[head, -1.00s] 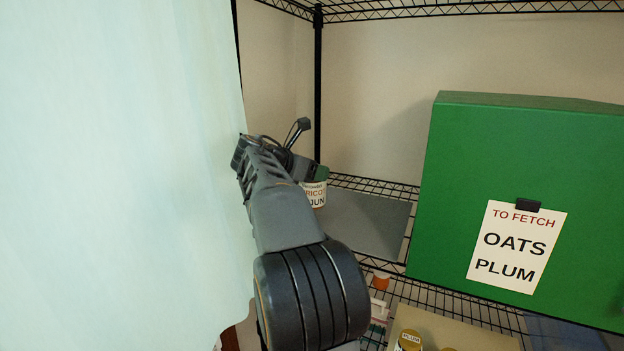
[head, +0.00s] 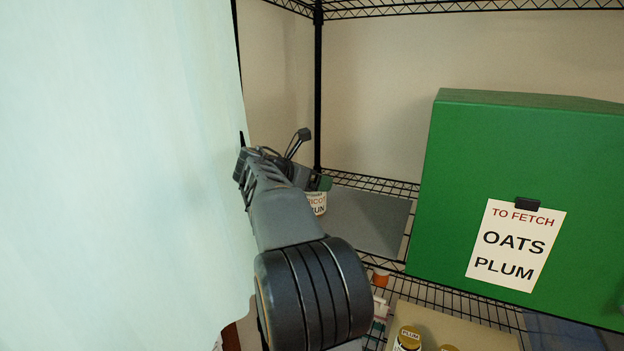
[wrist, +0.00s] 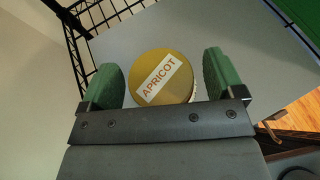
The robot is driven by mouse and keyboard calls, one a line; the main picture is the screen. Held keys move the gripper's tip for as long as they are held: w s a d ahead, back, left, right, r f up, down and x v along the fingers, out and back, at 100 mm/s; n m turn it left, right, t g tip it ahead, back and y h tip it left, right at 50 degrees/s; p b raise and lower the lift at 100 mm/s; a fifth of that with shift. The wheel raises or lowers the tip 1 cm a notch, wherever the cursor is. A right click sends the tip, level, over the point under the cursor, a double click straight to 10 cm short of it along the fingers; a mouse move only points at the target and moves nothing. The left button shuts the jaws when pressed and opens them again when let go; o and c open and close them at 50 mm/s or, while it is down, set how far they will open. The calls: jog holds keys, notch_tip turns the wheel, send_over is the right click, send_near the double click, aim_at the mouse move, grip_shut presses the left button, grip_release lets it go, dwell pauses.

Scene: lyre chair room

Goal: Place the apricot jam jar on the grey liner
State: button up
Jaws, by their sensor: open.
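The apricot jam jar (wrist: 163,77) has a gold lid with a white label reading APRICOT. It stands upright on the grey liner (wrist: 225,30) in the wrist view. The grey liner (head: 365,222) lies flat on the wire shelf. My gripper (wrist: 165,82) is open, with its green finger pads on either side of the lid and a gap visible at each side. It also shows in the head view (head: 322,183), partly hidden by my arm.
A large green box (head: 440,170) with a "TO FETCH OATS PLUM" note (head: 515,245) stands to the right. A pale curtain (head: 110,170) fills the left. A black shelf post (head: 317,90) rises behind. A plum jar (head: 407,338) stands on the lower level.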

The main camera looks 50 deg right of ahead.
jog(key=b+v, duration=0.2)
jog(key=v, duration=1)
jog(key=s+a+f+m+t+y, duration=0.2)
jog(key=s+a+f+m+y, duration=0.2)
jog(key=a+f, duration=0.4)
jog(key=s+a+f+m+t+y, duration=0.2)
jog(key=s+a+f+m+y, duration=0.2)
jog(key=a+f+m, duration=0.3)
jog(key=s+a+f+m+t+y, duration=0.2)
jog(key=s+a+f+m+y, duration=0.2)
jog(key=a+f, duration=0.5)
jog(key=shift+s+f+m+t+y, duration=0.3)
jog(key=shift+f+m+y, duration=0.35)
jog(key=shift+m, duration=0.35)
notch_tip(320, 180, down, 3)
jog(key=shift+w+f+b, duration=0.1)
jog(key=shift+b, duration=1.1)
